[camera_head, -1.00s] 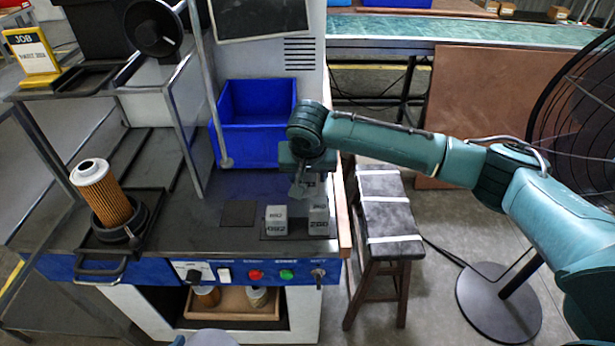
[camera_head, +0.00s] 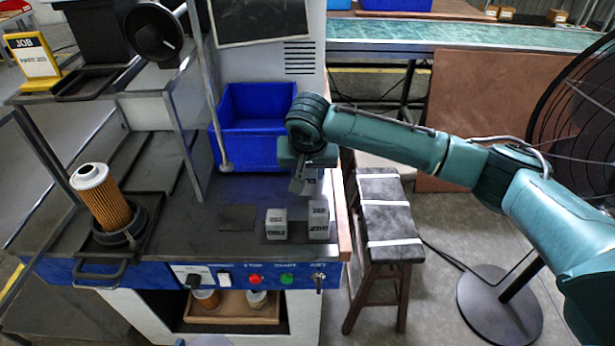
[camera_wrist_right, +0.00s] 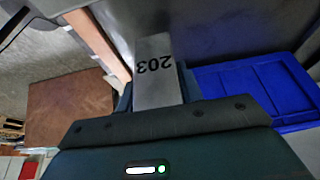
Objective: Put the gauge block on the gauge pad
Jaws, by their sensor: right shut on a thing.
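My right gripper (camera_head: 304,182) is shut on a grey gauge block marked 203 (camera_wrist_right: 155,72), holding it above the back right of the bench top. The block's lower end also shows below the jaws in the head view. Two other light grey marked blocks, a shorter one (camera_head: 276,224) and a taller one (camera_head: 318,220), stand upright below and in front of the gripper. A dark square pad (camera_head: 237,217) lies bare left of them; I take it for the gauge pad.
A blue bin (camera_head: 255,125) stands behind the block area, close to my gripper. A filter cartridge (camera_head: 102,197) stands in a holder at the left. A metal post (camera_head: 213,90) rises left of the bin. A stool (camera_head: 382,210) stands right of the bench.

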